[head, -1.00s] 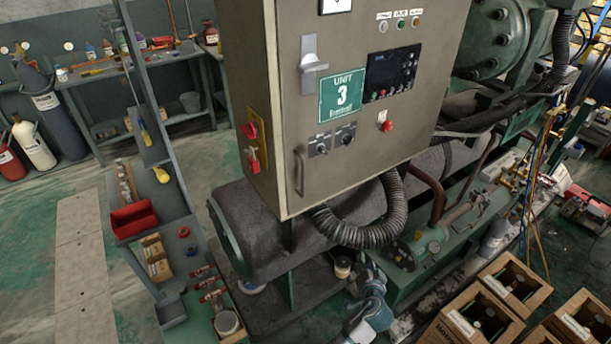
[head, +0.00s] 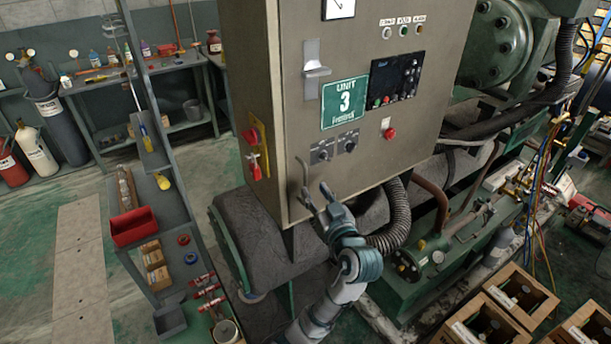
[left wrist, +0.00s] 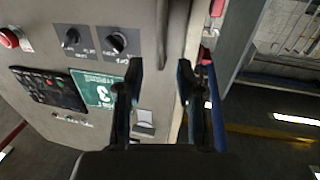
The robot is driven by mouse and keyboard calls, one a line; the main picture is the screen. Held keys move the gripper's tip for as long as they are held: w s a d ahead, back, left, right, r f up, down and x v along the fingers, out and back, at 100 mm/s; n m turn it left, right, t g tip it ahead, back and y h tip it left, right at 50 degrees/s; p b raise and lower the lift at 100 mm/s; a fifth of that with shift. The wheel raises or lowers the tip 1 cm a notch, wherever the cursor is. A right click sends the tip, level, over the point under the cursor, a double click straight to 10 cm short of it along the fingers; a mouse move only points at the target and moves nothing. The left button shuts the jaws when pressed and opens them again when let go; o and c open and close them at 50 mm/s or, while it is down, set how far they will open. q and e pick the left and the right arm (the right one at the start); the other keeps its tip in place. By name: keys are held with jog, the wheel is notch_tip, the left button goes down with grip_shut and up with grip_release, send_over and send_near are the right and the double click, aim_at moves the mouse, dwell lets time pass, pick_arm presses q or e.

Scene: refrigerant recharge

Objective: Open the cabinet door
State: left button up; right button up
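The grey cabinet door (head: 362,105) is shut, flush with its box, and carries a green "UNIT 3" sign (head: 344,103). A slim vertical handle (head: 304,176) sits low near the door's left edge. My left gripper (head: 313,190) is at the handle's lower part, fingers spread and pointing up at the door. In the left wrist view, the two dark fingers (left wrist: 158,68) are apart, and the handle (left wrist: 162,32) shows in the gap ahead of them. I cannot tell whether a finger touches it. My right gripper is not in view.
A lever latch (head: 314,70) sits higher on the door. A red switch (head: 254,167) is on the cabinet's left side. A black ribbed hose (head: 396,215) hangs below. A narrow shelf rack (head: 150,205) stands left, and cardboard boxes (head: 508,296) stand lower right.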

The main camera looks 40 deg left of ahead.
aim_at(306, 178)
pick_arm(q)
jog(key=x, duration=0.7)
jog(key=shift+w+a, duration=0.15)
jog(key=shift+a, duration=0.1)
grip_shut()
